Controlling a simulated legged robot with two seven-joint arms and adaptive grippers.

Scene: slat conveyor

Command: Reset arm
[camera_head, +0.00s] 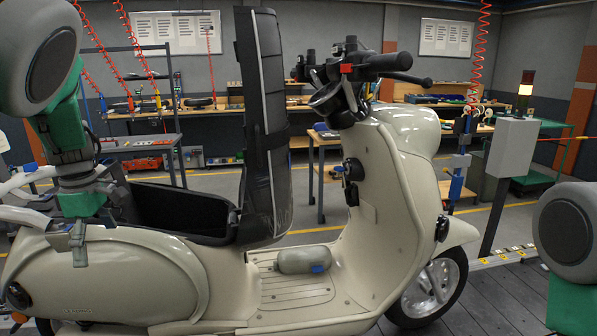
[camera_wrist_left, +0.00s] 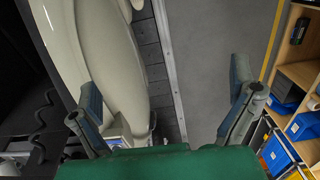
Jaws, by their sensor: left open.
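A cream scooter (camera_head: 150,262) stands across the head view, with its black seat (camera_head: 262,120) raised upright and its dark storage well (camera_head: 180,208) uncovered. My left gripper (camera_head: 76,246) is at the rear of the scooter, in front of the rear body near the well's left end. In the left wrist view my left gripper (camera_wrist_left: 165,92) has its two fingers wide apart with nothing between them. Cream bodywork (camera_wrist_left: 85,45) passes beside the left finger there. Of my right arm, only a grey and green part shows at the right edge; its gripper is out of view.
A beige rounded object with a blue patch (camera_head: 303,259) lies on the scooter's footboard. A grey box on a post (camera_head: 510,148) stands at the right. Workbenches line the back. The wrist view shows a shelf with blue bins (camera_wrist_left: 304,125) at right and clear grey floor (camera_wrist_left: 215,40).

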